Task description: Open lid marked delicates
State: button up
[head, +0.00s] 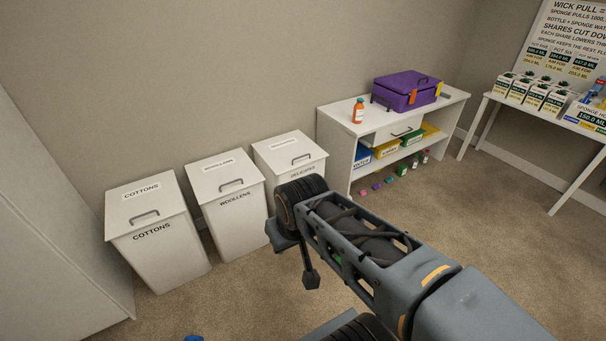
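The delicates bin (312,168) is the rightmost of three white bins along the wall in the head view. Its flat white lid (300,145) is shut and has a grey bar handle (302,159) near the front edge. A label shows on the lid, and "DELICATES" is on the front, partly cut off by my arm. My arm crosses in front of the bin's lower part. My gripper (296,262) seems to be the dark parts at the arm's end, in front of the bins. Its fingers do not show clearly, and it appears apart from the lid.
The woollens bin (228,208) and cottons bin (160,258) stand to the left, lids shut. A white shelf unit (331,149) stands to the right, with a purple case (406,92) and an orange bottle (358,111) on top. Carpet in front is mostly clear.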

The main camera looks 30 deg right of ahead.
aim_at(283, 153)
jog(key=z, duration=0.25)
jog(key=i, duration=2.25)
jog(key=z, duration=0.25)
